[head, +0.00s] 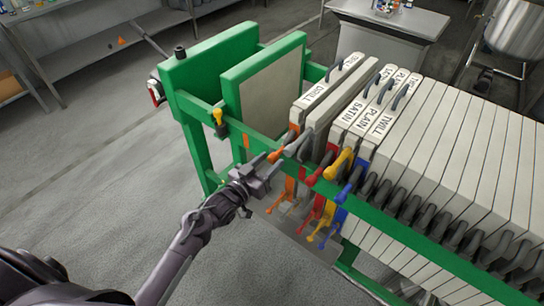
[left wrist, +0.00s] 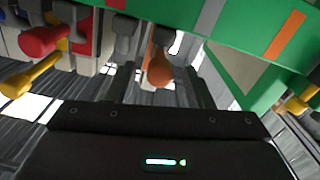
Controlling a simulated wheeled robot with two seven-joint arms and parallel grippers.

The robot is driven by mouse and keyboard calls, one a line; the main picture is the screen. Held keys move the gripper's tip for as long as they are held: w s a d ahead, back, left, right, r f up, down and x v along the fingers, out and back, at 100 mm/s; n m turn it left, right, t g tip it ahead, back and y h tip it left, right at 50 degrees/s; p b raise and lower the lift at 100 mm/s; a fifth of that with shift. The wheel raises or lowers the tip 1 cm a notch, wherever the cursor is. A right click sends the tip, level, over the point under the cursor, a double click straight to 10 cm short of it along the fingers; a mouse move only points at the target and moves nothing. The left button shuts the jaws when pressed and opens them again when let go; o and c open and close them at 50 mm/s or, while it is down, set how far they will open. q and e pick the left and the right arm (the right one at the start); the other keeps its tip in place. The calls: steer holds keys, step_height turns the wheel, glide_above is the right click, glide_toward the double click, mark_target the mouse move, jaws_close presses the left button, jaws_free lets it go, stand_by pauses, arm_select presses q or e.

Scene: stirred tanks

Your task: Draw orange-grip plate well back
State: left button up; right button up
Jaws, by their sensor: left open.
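The orange-grip plate, labelled DRILL (head: 318,97), hangs upright as the first plate of the pack, with a gap between it and the green pressing plate. Its orange grip (head: 281,152) juts out over the near green rail. My left gripper (head: 268,168) is open right at this grip. In the left wrist view the orange grip (left wrist: 160,68) shows between the two open fingers (left wrist: 158,88); I cannot tell whether they touch it. My right gripper is not in view.
The green pressing plate (head: 262,85) stands left of the gap. An orange mark (left wrist: 287,35) is on the green rail (head: 420,245).

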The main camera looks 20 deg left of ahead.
arm_select(q)
steer(key=shift+x, duration=1)
steer(key=shift+c, duration=0.5)
jaws_close()
